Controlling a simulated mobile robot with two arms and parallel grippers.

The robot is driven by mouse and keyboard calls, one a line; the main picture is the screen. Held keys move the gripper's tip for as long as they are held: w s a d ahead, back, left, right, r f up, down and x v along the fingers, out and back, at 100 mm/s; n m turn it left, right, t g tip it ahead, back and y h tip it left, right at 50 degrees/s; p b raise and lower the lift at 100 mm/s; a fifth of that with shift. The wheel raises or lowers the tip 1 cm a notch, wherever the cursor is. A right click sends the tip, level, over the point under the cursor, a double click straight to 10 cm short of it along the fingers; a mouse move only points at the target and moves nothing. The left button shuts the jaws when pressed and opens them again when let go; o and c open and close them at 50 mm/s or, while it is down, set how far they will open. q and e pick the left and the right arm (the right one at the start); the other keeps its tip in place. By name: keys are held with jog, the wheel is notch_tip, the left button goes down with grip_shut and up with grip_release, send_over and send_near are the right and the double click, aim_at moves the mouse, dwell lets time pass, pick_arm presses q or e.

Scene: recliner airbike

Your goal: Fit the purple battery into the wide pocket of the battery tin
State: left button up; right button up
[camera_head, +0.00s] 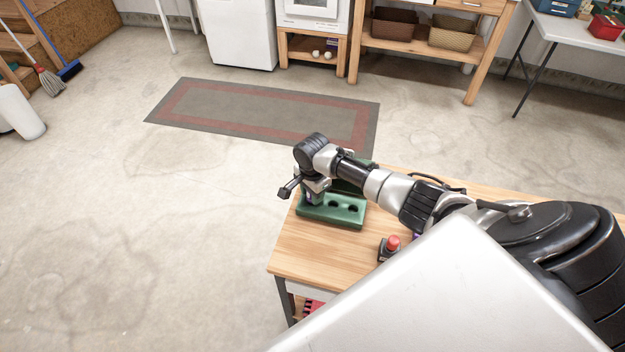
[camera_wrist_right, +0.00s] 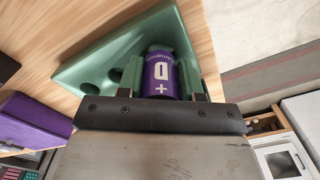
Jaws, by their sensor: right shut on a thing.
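The green battery tin (camera_head: 330,219) stands on the wooden bench near its far left corner, with two dark round pockets visible in its top. My right gripper (camera_head: 313,196) is over the tin's left end, shut on the purple battery (camera_wrist_right: 160,78). The battery carries a white D and a plus sign and sits between the two fingers in the wrist view. The tin (camera_wrist_right: 140,45) lies right behind it there. The battery's far end and the wide pocket are hidden, so I cannot tell whether it is inside. My left gripper is out of view.
The wooden bench (camera_head: 318,258) has bare room in front of the tin. A dark object with a red top (camera_head: 390,246) stands nearer me. A purple object (camera_wrist_right: 30,122) shows at the left in the wrist view. Open concrete floor lies left of the bench.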

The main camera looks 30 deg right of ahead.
jog(key=shift+f, duration=0.65)
jog(key=o, duration=1.1)
jog(key=shift+c, duration=0.2)
notch_tip(320, 180, up, 11)
jog(key=shift+f+b, duration=0.1)
jog(key=shift+b, duration=0.35)
jog(key=shift+s+f, duration=0.1)
